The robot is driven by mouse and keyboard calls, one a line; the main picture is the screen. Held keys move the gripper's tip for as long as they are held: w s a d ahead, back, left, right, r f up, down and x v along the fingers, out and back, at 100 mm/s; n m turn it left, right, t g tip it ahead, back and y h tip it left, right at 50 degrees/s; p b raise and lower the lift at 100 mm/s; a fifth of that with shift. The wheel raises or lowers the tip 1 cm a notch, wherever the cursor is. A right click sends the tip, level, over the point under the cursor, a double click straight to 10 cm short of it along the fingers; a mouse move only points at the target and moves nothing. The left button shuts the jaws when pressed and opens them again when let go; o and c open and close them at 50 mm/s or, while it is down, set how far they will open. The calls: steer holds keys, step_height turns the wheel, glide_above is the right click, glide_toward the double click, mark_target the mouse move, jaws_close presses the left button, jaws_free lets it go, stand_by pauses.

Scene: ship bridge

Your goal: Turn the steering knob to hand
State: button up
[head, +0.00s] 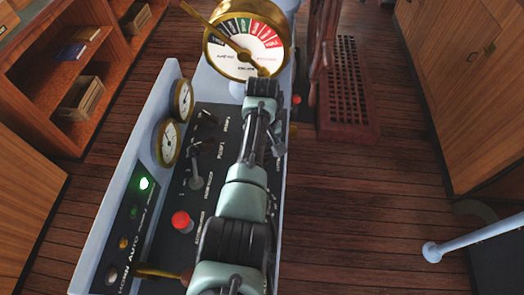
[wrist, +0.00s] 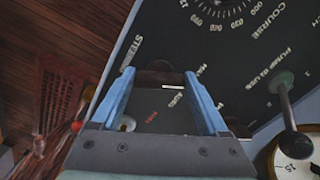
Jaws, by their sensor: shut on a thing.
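The steering knob (wrist: 155,77) is a small dark knob on the black console panel, seen in the wrist view. A short white line shows beside its lower right edge. My gripper (wrist: 158,76) has its two blue fingers on either side of the knob and is shut on it. White lettering starting "STEE" stands above the knob. Other small labels and a red one lie around it, partly covered and too blurred to read surely, so I cannot tell the knob's setting. In the head view my arm hides the knob and the fingertips.
A brass telegraph dial (head: 246,42) stands at the console's far end. Two gauges (head: 168,142), a red button (head: 181,220), a lit green lamp (head: 144,183) and levers (head: 195,178) line its left. A lever (wrist: 286,100) is right of my gripper. Open floor (head: 370,190) lies right.

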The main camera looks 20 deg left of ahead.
steer(key=shift+w+r+n, duration=0.1)
steer(key=shift+r+n, duration=0.05)
steer(key=shift+n, duration=0.25)
steer(key=o, duration=1.2)
steer(key=shift+o, duration=0.2)
step_height(320, 180, up, 13)
steer(key=b, duration=0.1)
